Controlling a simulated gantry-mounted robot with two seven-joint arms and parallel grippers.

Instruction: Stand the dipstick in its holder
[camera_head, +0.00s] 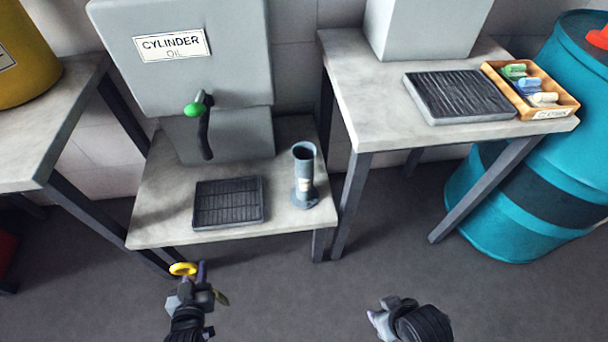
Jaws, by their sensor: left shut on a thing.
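The dipstick (183,269) shows mainly as a yellow ring handle at the lower left, in front of the low table. My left gripper (201,280) is shut on it; the rest of the dipstick is largely hidden or hard to make out. The holder (304,178) is an upright grey-blue tube with a round open top, a pale label and a flanged foot. It stands at the right side of the low table, up and to the right of my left gripper. My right gripper (378,318) is low in the view, apart from everything; its jaw opening is unclear.
The low table (160,222) also bears a dark ribbed tray (228,203) and a grey oil tank (185,75) with a green-knobbed tap (195,109). A higher table (385,132) stands right with another tray (458,97) and a wooden box (568,105). A teal drum (495,220) stands far right.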

